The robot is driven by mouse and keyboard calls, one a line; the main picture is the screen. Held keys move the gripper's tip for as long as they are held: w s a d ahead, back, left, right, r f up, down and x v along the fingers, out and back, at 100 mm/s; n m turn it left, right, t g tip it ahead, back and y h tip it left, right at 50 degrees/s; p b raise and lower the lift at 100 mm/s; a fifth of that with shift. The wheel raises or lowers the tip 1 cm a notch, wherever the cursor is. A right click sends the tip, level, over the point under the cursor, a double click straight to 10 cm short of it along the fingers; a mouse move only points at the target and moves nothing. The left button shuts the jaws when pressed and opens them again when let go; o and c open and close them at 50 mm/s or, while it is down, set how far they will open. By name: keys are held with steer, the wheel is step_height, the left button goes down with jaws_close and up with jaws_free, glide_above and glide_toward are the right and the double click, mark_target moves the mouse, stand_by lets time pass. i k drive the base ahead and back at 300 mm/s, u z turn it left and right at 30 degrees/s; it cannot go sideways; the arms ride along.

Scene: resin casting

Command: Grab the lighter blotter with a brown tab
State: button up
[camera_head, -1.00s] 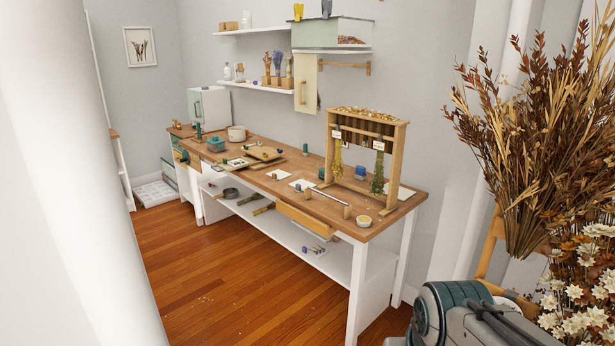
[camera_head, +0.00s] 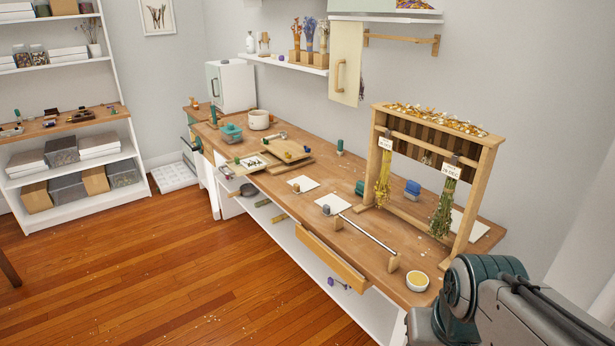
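Pale square sheets that look like blotters lie on the wooden workbench (camera_head: 290,210). One sheet (camera_head: 306,182) has a small brownish piece at its left edge. A second sheet (camera_head: 335,203), nearer me, has a small grey-blue piece at its left edge. Both look nearly white, and I cannot tell which is lighter. Another pale sheet (camera_head: 474,228) lies partly hidden behind the wooden drying frame. My arm shows at the lower right, well apart from the sheets. My gripper is out of view.
The wooden drying frame (camera_head: 487,180) with hanging dried bunches stands at the bench's right. A metal rod (camera_head: 368,233) on wooden supports and a small bowl (camera_head: 417,281) lie near the front edge. A drawer (camera_head: 330,262) sticks out. The floor (camera_head: 170,260) in front is clear.

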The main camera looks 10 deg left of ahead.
mark_target(302, 183)
steer(key=u, duration=1.05)
steer(key=i, duration=2.65)
steer(key=z, duration=0.85)
